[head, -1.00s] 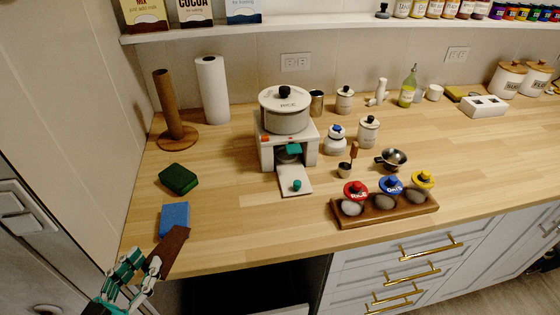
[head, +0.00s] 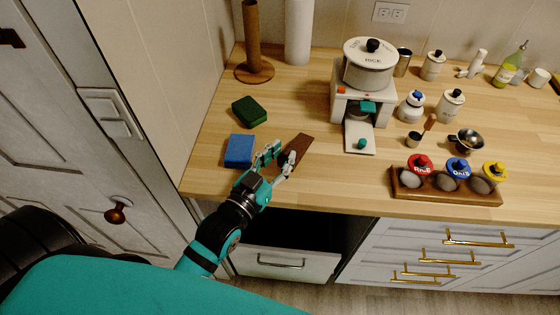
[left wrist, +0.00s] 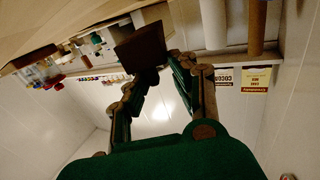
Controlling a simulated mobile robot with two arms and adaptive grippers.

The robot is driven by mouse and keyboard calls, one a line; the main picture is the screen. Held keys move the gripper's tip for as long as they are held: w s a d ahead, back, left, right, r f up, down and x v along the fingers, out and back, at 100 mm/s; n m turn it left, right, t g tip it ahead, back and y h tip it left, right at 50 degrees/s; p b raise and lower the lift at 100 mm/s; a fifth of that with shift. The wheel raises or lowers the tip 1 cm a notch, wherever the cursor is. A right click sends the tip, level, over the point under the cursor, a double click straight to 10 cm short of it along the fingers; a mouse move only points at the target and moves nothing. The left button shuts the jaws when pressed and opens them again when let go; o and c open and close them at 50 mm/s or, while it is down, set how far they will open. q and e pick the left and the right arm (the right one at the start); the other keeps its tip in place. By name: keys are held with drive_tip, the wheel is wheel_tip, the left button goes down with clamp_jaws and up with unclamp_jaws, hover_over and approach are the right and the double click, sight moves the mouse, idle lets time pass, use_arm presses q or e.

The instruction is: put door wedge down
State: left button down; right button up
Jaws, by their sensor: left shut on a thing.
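The door wedge (head: 297,151) is a dark brown, tapered block held at the fingertips of my left gripper (head: 279,161). In the head view it shows over the front part of the wooden counter (head: 330,187), to the right of the blue sponge; whether it touches the counter I cannot tell. In the left wrist view the wedge (left wrist: 140,47) shows between the fingertips of my left gripper (left wrist: 150,72), which is shut on it. My right gripper is not in view.
A blue sponge (head: 240,150) and a green sponge (head: 249,111) lie left of the wedge. A wooden rack (head: 440,190) holds jars with red, blue and yellow lids. Bare counter lies between wedge and rack.

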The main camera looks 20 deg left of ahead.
sight(281, 164)
use_arm(q)
wheel_tip(281, 164, down, 2)
drive_tip(key=shift+f, duration=0.5)
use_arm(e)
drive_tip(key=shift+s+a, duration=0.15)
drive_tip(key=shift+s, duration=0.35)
use_arm(q)
drive_tip(key=shift+s+f, duration=0.1)
drive_tip(key=shift+f, duration=0.05)
drive_tip(key=c, duration=1.1)
unclamp_jaws()
drive_tip(key=shift+o, duration=0.2)
drive_tip(key=shift+r, duration=0.25)
drive_tip(key=s+a+b, duration=0.2)
drive_tip(key=s, duration=0.9)
drive_tip(key=shift+s, duration=0.4)
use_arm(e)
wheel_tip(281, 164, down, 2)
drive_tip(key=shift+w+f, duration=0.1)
